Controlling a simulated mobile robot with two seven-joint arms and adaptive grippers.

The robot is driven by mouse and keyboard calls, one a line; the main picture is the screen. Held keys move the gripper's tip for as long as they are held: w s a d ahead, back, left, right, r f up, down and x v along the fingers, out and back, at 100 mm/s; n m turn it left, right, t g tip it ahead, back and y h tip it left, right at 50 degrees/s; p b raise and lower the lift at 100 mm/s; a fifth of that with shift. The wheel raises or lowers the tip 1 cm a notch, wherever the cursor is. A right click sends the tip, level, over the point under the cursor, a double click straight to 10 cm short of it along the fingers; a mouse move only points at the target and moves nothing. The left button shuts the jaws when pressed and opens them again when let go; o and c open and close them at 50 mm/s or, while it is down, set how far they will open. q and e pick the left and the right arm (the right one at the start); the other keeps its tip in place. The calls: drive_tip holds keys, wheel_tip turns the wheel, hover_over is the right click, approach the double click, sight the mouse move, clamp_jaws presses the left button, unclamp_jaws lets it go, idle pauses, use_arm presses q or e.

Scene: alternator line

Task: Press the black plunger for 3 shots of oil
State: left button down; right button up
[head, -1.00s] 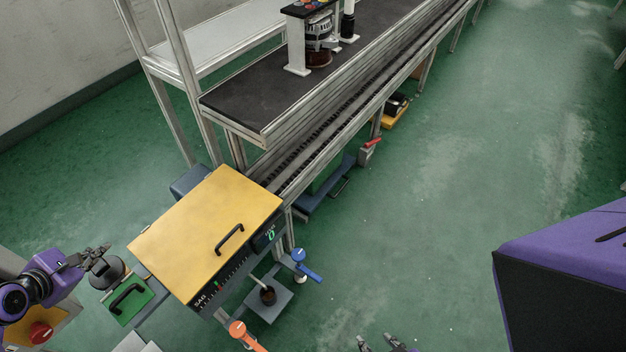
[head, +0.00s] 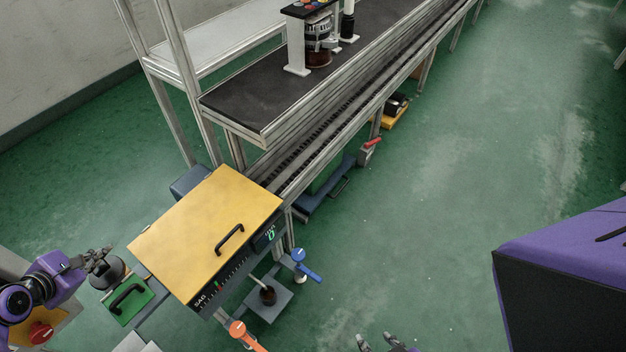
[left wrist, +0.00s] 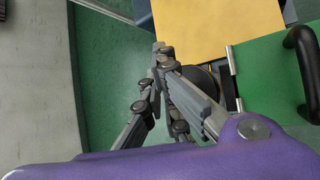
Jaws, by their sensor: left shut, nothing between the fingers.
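The black plunger's round top (head: 112,275) is in the head view at lower left, beside a green lid with a black handle. My left gripper (head: 104,255) is shut and empty, over or just beside the plunger's far edge. The overlap hides whether they touch. In the left wrist view, a dark round part (left wrist: 212,76), apparently the plunger, shows partly behind my left gripper's fingers (left wrist: 160,52). My right gripper (head: 384,342) shows only its fingertips at the bottom edge, apart with floor between them.
A yellow-topped machine (head: 190,245) with a black handle and a green display reading 0 stands right of the green lid (head: 130,306). Orange (head: 240,330) and blue (head: 305,268) handled parts are near its front. A conveyor (head: 250,95) runs behind.

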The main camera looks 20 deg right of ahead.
sight(105, 264)
use_arm(q)
drive_tip(key=shift+f+b, duration=0.3)
drive_tip(key=shift+f, duration=0.55)
use_arm(e)
drive_tip(key=shift+s+f, duration=0.25)
drive_tip(key=shift+f, duration=0.2)
use_arm(q)
drive_tip(key=shift+r, duration=0.1)
use_arm(e)
drive_tip(key=shift+w+r, duration=0.1)
idle(0.3)
use_arm(q)
drive_tip(key=shift+r+p, duration=0.95)
drive_tip(key=shift+r, duration=0.2)
use_arm(e)
drive_tip(key=shift+w+r, duration=0.55)
drive_tip(key=shift+r, duration=0.15)
drive_tip(key=shift+w+r, duration=0.5)
drive_tip(key=shift+r, duration=0.2)
